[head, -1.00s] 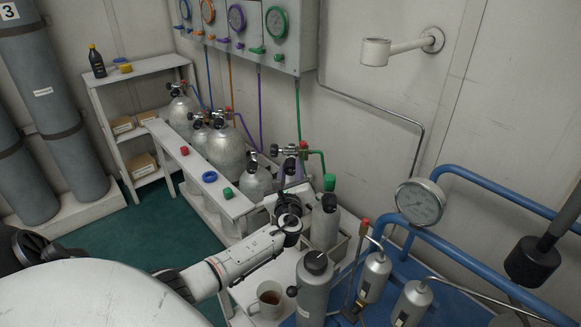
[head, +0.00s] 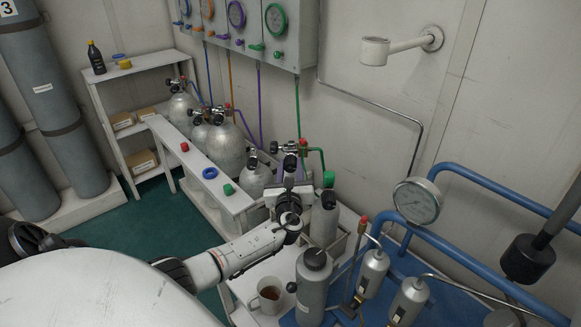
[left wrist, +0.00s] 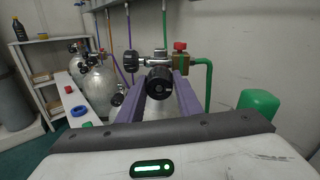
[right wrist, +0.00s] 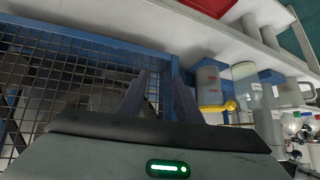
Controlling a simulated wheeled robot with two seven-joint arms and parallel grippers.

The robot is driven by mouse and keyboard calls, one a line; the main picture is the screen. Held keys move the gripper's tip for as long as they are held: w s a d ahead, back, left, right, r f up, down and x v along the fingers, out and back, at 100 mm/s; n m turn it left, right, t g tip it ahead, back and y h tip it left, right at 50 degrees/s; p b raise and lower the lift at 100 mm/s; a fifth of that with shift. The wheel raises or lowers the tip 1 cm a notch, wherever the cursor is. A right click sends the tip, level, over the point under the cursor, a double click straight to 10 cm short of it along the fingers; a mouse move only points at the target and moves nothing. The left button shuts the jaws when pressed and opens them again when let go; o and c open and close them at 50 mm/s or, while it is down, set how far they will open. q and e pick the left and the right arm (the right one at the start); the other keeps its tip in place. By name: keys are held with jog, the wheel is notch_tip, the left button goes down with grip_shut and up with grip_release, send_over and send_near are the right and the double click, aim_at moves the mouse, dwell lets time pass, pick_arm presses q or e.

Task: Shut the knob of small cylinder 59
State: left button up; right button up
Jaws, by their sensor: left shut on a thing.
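My left gripper (head: 290,174) is at a small cylinder valve with a green hose. In the left wrist view its two purple-grey fingers (left wrist: 158,92) stand on either side of a round black knob (left wrist: 160,82) facing the camera, and are shut on it. The valve (left wrist: 158,60) has a second dark knob (left wrist: 131,63) at its left and a red cap (left wrist: 180,46) at its right. The cylinder below is mostly hidden by the gripper, and no number can be read. My right gripper (right wrist: 160,95) is open and empty, seen only in the right wrist view.
Several silver cylinders (head: 225,148) stand in the rack to the left. A cylinder with a dark top (head: 323,220) stands close on the right. A mug (head: 266,297) and a grey bottle (head: 313,284) are in front. A wire mesh panel (right wrist: 75,80) lies beyond my right gripper.

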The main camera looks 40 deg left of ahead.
pick_arm(q)
jog(key=o, duration=1.1)
jog(key=shift+c, duration=0.2)
jog(key=p+v, duration=0.1)
jog(key=v, duration=0.9)
jog(key=shift+d, duration=0.15)
jog(key=shift+s, duration=0.1)
